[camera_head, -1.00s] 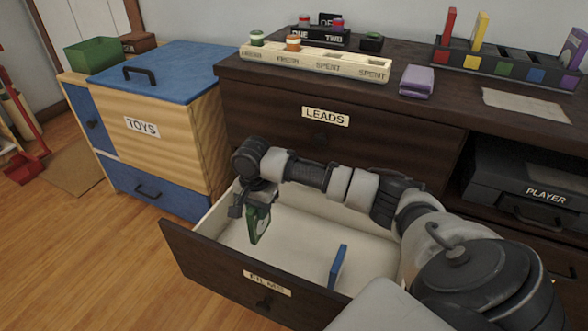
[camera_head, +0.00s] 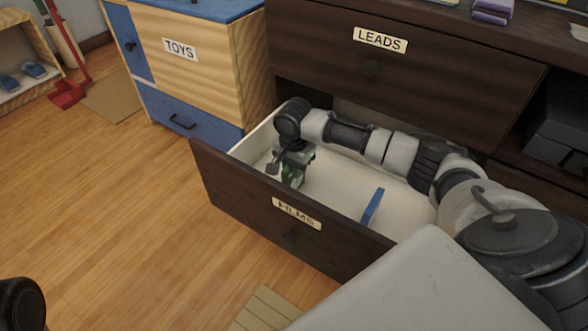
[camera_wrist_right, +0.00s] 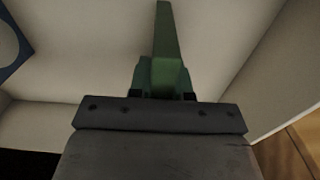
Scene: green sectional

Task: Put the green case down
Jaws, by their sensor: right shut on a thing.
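The green case (camera_head: 292,177) is upright in my right gripper (camera_head: 294,160), inside the open drawer labelled FILMS (camera_head: 225,185), near its left end. In the right wrist view the green case (camera_wrist_right: 166,40) is seen edge-on, standing out from between the jaws, with the pale drawer interior around it. My right gripper is shut on it. The front panel and the gripper partly hide the case, and I cannot tell whether its lower edge touches the drawer floor. My left gripper is not in view.
A blue case (camera_head: 372,206) stands upright in the drawer to the right, with bare floor between. The LEADS drawer (camera_head: 420,75) above is shut. The TOYS cabinet (camera_head: 205,65) stands left of the open drawer. A slatted beige piece (camera_head: 262,310) lies on the wooden floor in front.

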